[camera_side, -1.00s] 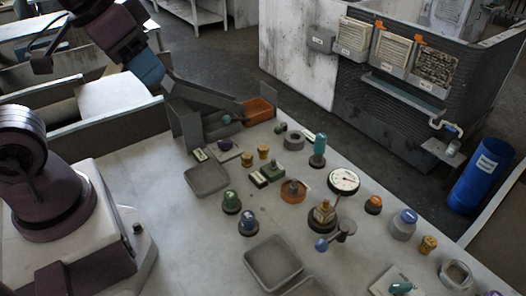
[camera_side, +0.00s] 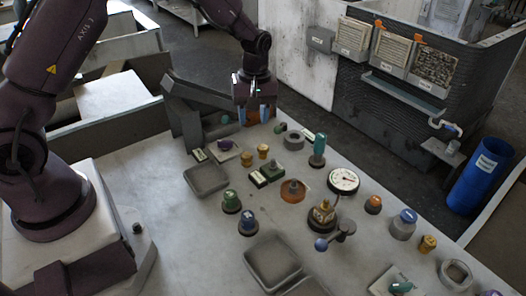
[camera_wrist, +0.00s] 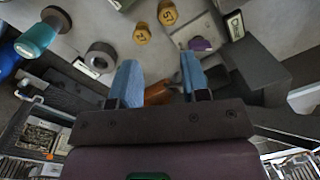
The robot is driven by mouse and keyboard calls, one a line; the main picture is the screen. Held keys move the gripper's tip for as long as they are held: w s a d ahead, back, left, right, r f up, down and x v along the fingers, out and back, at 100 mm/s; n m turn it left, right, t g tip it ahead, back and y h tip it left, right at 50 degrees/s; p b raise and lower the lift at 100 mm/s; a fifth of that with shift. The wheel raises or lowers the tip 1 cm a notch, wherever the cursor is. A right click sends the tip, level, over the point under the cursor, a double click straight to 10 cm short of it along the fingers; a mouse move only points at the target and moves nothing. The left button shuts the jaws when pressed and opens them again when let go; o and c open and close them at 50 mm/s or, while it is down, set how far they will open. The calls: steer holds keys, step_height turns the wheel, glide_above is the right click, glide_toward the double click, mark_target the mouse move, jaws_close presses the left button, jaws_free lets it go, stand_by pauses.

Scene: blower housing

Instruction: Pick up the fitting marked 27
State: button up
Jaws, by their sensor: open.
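Two yellow knobbed fittings stand side by side on the table. One (camera_wrist: 167,12) shows a number at the top edge of the wrist view, the other (camera_wrist: 142,33) a different number; both are too small to read surely. In the side view they are the right one (camera_side: 263,151) and the left one (camera_side: 247,158). Another yellow fitting (camera_side: 428,243) stands at the right, its mark unreadable.
A purple-knobbed part (camera_wrist: 200,44) lies on a light plate near the yellow fittings. A grey ring (camera_wrist: 102,57) and a teal post (camera_wrist: 38,38) stand left in the wrist view. Grey trays (camera_side: 206,178) and a dial gauge (camera_side: 343,180) are around. The near left table is clear.

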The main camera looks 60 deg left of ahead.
mark_target(263, 147)
steer(key=w+f+n, duration=0.1)
steer(key=f, duration=0.1)
steer(key=w+f+n, duration=0.1)
steer(key=f, duration=0.1)
steer(key=w+f+n, duration=0.1)
steer(key=f+n, duration=0.1)
steer(key=f, duration=0.1)
steer(key=shift+a+t, duration=0.2)
steer(key=shift+t, duration=0.2)
steer(key=shift+w+a+f, duration=0.1)
steer(key=shift+w+f, duration=0.05)
steer(key=shift+f, duration=2.55)
steer(key=shift+c, duration=0.4)
steer(key=c, duration=0.6)
